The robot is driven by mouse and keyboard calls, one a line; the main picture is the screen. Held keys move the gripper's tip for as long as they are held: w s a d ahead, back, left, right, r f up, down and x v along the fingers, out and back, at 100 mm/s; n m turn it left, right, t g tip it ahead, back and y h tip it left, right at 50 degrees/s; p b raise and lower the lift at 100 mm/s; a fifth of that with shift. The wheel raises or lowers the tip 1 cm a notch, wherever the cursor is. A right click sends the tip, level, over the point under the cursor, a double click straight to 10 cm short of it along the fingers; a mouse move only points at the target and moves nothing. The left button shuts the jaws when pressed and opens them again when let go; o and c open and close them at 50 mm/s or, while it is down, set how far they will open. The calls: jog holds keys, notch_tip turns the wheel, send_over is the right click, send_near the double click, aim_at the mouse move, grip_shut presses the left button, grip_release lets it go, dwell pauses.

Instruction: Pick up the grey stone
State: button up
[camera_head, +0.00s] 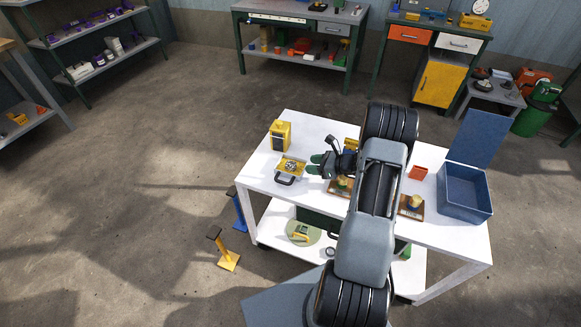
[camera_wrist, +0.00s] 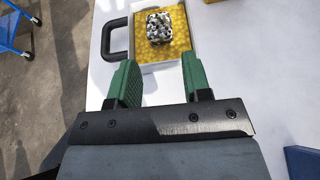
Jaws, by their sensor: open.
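A speckled grey, black and white stone (camera_wrist: 160,27) lies on a yellow bumpy filling in a light-rimmed case (camera_wrist: 176,61) with a dark handle. In the head view the stone (camera_head: 291,166) is small, and the yellow case (camera_head: 281,173) sits on the left part of the white table. My gripper (camera_wrist: 159,82) has green fingers, apart with nothing between them. In the wrist view the stone is beyond the fingertips, roughly in line with the gap. In the head view my gripper (camera_head: 318,164) is just right of the case, apart from the stone.
A yellow box-shaped device (camera_head: 281,135) stands behind the case. Yellow items on brown bases stand near my arm, which hides part of the white table (camera_head: 305,125).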

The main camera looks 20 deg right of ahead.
aim_at(294, 164)
jog(key=shift+x, duration=3.7)
jog(key=shift+a+r, duration=0.15)
jog(key=c, duration=0.6)
jog(key=shift+r, duration=0.1)
